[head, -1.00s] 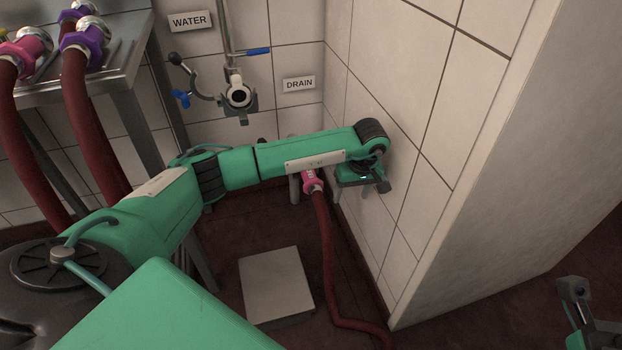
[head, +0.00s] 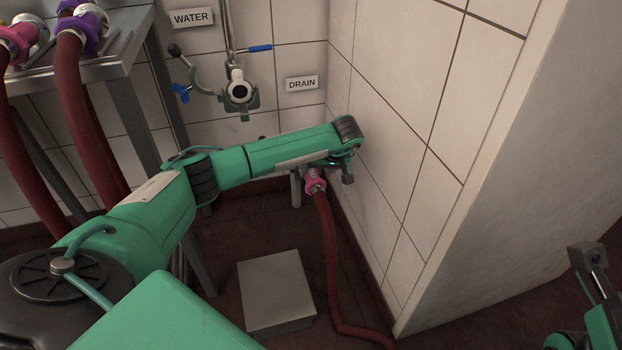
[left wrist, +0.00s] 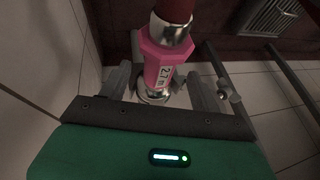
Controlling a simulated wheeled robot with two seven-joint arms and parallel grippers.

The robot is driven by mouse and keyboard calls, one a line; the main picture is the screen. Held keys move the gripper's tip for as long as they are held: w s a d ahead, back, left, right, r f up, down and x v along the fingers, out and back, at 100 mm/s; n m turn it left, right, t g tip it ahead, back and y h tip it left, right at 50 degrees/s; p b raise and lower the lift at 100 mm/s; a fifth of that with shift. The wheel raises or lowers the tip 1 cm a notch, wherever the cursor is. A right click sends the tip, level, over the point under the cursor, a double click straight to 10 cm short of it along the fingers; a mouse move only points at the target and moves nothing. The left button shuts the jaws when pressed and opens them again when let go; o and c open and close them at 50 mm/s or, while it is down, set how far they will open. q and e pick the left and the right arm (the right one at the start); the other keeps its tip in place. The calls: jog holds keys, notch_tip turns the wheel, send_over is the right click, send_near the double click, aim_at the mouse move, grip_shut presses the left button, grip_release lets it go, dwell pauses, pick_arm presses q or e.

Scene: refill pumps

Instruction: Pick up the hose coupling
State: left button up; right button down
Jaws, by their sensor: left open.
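A pink hose coupling (head: 315,182) with a metal collar sits on the end of a dark red hose low by the corner, beside a grey post. It also shows large in the left wrist view (left wrist: 162,62), with a white size label and metal rings. My left gripper (left wrist: 162,88) is open, with one finger on each side of the coupling. I cannot tell whether either finger touches it. In the head view the gripper is partly hidden behind my wrist. Part of my right arm shows at the lower right edge, its jaws unclear.
A tiled wall (head: 400,180) stands close on the right. A metal table (head: 120,62) at the left bears other pink and purple couplings on hoses. A water valve (head: 238,92) is on the back wall. A flat grey slab (head: 275,290) lies on the floor.

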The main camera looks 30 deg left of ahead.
aim_at(314, 175)
pick_arm(q)
jog(key=b+x, duration=0.2)
jog(key=x, duration=0.3)
jog(key=shift+d+b, duration=0.1)
jog(key=shift+b, duration=0.3)
jog(key=c, duration=1.3)
jog(key=shift+r, duration=0.1)
jog(key=shift+c, duration=0.3)
jog(key=shift+r, duration=0.15)
